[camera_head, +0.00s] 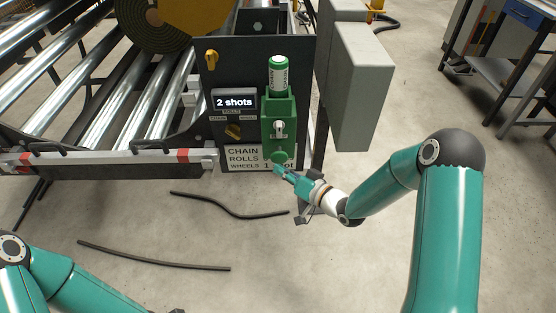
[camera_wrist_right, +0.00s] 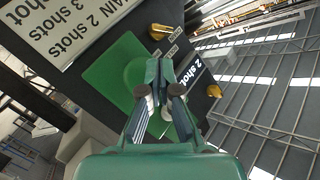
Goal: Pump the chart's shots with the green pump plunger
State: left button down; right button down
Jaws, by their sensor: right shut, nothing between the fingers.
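The green pump (camera_head: 279,122) is mounted on a dark panel, with a green-capped cylinder (camera_head: 279,75) on top. Its round green plunger (camera_head: 281,157) is at the bottom; it also shows in the wrist view (camera_wrist_right: 132,75). My right gripper (camera_head: 278,169) is shut and empty, with its tips just in front of the plunger; I cannot tell whether they touch it. The chart (camera_head: 240,163) beside the plunger lists chain, rolls and wheels, partly hidden by the pump. The wrist view shows "CHAIN 2 shots" on the chart (camera_wrist_right: 65,28). My left gripper is out of view.
The display (camera_head: 234,100) reads "2 shots". Yellow knobs (camera_head: 211,60) (camera_head: 233,131) sit on the panel. A grey box (camera_head: 361,90) stands right of the pump. The roller conveyor (camera_head: 120,100) is at left. Dark hoses (camera_head: 150,258) lie on the otherwise open floor.

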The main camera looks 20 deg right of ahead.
jog(key=s, duration=0.2)
jog(key=s+a+b, duration=0.1)
jog(key=s, duration=0.1)
jog(key=shift+s+a, duration=0.15)
jog(key=shift+s, duration=0.1)
dwell(0.7)
jog(key=s+a+r+g+p, duration=0.1)
jog(key=s+a+r+p, duration=0.2)
jog(key=p, duration=0.4)
jog(key=s+a+f+g+h+p, duration=0.1)
jog(key=s+f+g+h+p, duration=0.1)
jog(key=s+f+g, duration=0.4)
jog(key=s+f+g+h+p, duration=0.2)
jog(key=s+f+g, duration=0.4)
jog(key=s, duration=0.9)
jog(key=shift+s+a+f+g, duration=0.2)
jog(key=shift+a+f+g, duration=0.2)
jog(key=shift+f, duration=0.15)
